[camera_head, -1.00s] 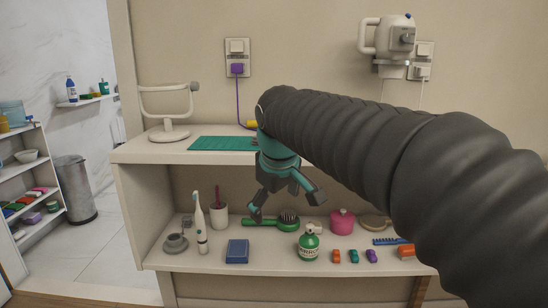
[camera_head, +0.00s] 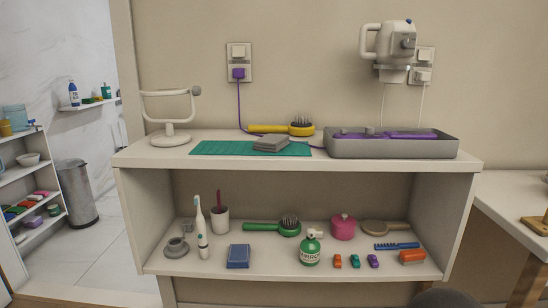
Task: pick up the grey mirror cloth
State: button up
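A grey folded cloth (camera_head: 271,144), which looks like the mirror cloth, lies on the right part of a green mat (camera_head: 215,148) on the upper shelf. It is a small flat stack, just in front of a yellow hairbrush (camera_head: 270,129). My gripper is out of view. Only a dark rounded piece of my arm shows at the bottom edge, right of centre. Nothing hides the cloth.
A grey tray (camera_head: 390,151) with purple items stands right of the mat, and a white stand (camera_head: 171,138) stands at the left. The lower shelf (camera_head: 205,268) holds several things, including a blue folded item (camera_head: 238,256) and a green bottle (camera_head: 310,248).

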aim_at(272, 143)
jog(key=u, duration=2.2)
jog(key=i, duration=1.35)
jog(key=z, duration=3.4)
